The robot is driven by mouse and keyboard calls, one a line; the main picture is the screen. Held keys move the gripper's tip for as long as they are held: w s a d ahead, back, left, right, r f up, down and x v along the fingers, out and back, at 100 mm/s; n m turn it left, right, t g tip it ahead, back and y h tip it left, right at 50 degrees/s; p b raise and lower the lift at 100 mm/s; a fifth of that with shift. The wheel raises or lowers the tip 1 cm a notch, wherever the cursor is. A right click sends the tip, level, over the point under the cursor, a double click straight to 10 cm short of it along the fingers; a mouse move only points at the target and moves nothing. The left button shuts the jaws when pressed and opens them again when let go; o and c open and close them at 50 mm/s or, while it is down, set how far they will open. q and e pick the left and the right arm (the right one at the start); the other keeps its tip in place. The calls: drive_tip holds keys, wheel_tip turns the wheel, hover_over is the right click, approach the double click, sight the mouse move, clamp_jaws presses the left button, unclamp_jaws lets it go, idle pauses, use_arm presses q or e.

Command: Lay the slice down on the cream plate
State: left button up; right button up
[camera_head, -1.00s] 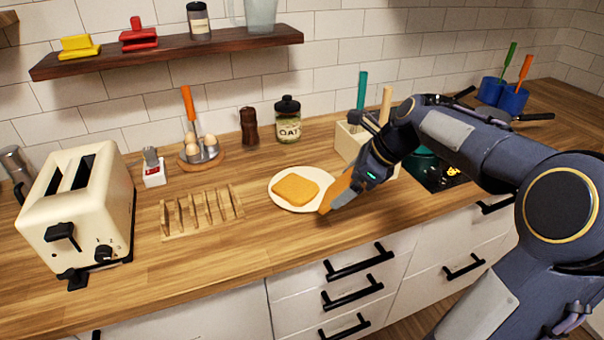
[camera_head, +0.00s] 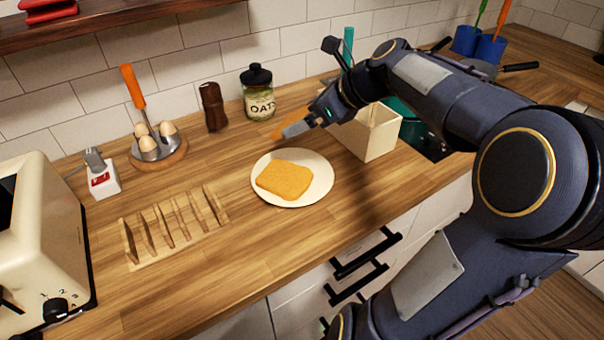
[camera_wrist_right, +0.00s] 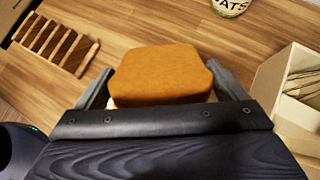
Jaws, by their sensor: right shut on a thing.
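The cream plate (camera_head: 262,193) lies on the wooden counter, and one golden toast slice (camera_head: 284,181) lies flat on it. My right gripper (camera_head: 292,128) is shut on another slice (camera_head: 277,132), which shows nearly edge-on in the head view, mostly hidden by the finger. The gripper appears raised, just beyond the plate in the picture. In the right wrist view the held slice (camera_wrist_right: 160,73) sits between the two fingers and hides what is behind it; I cannot tell its height over the counter. My left gripper is not in view.
A wooden toast rack (camera_head: 172,228) and the toaster (camera_head: 38,245) stand left of the plate. The egg holder (camera_head: 158,158), brown mill (camera_head: 212,106) and oat jar (camera_head: 257,95) stand behind. A cream box (camera_head: 372,138) stands close on the right. Counter in front of the plate is clear.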

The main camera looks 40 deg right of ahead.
drive_tip(key=shift+f+b, duration=3.05)
drive_tip(key=shift+f, duration=0.75)
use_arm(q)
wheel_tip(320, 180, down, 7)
use_arm(e)
drive_tip(key=o, duration=0.7)
drive_tip(key=shift+c, duration=0.2)
use_arm(q)
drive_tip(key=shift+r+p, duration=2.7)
drive_tip(key=shift+p, duration=0.1)
use_arm(e)
drive_tip(key=v, duration=0.8)
drive_tip(key=shift+s, duration=0.1)
